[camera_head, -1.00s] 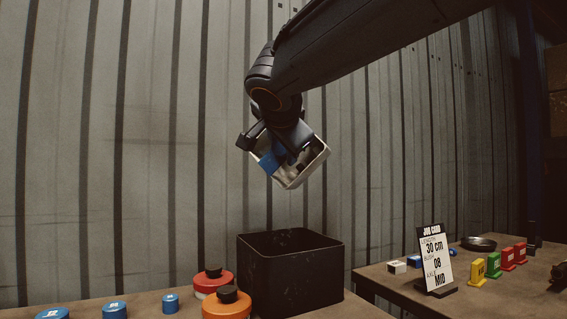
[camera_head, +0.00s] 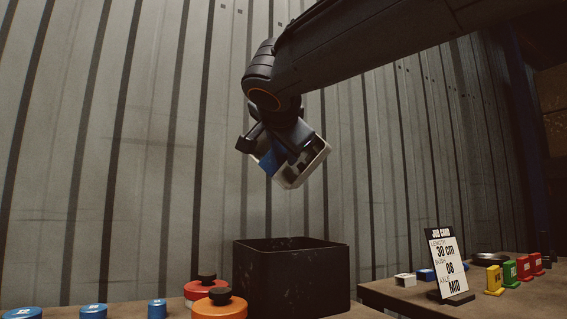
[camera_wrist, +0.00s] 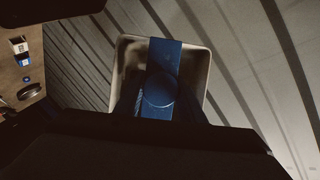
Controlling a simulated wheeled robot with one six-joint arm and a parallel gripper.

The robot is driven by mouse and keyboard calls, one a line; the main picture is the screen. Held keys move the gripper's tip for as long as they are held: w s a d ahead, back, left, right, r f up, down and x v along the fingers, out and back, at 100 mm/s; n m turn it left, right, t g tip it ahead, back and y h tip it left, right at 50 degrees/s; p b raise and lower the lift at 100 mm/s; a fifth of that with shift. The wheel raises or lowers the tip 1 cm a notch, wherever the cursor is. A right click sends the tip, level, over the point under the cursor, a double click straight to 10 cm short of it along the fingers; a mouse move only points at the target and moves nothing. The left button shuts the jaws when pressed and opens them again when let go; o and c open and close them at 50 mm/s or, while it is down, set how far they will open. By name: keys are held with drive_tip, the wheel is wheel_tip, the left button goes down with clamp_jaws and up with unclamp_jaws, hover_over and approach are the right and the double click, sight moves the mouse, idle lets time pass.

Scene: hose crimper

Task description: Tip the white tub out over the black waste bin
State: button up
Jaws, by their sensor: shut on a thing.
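The white tub (camera_head: 317,160) hangs in my gripper (camera_head: 284,150), high above the black waste bin (camera_head: 290,280) in the head view. The gripper is shut on the tub, which is tilted. A blue piece (camera_head: 268,161) shows at the tub's left side. In the wrist view the pale tub (camera_wrist: 201,75) has a blue panel (camera_wrist: 162,75) across its middle. I cannot tell what lies inside the tub. The bin stands upright with its dark opening facing up; its inside is mostly hidden.
Orange-red, black-topped containers (camera_head: 218,306) stand left of the bin, with several blue discs (camera_head: 94,311) farther left. On the right table, a job card (camera_head: 447,262), a white block (camera_head: 405,280), a dark dish (camera_head: 490,258) and coloured blocks (camera_head: 494,279) stand. The air around the tub is clear.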

drive_tip(key=shift+f+t+b, duration=0.2)
drive_tip(key=shift+t+b, duration=0.1)
drive_tip(key=shift+b, duration=0.9)
drive_tip(key=shift+r+b, duration=0.15)
drive_tip(key=shift+b, duration=0.55)
drive_tip(key=shift+w+d+p, duration=0.1)
drive_tip(key=shift+p, duration=0.2)
idle(1.5)
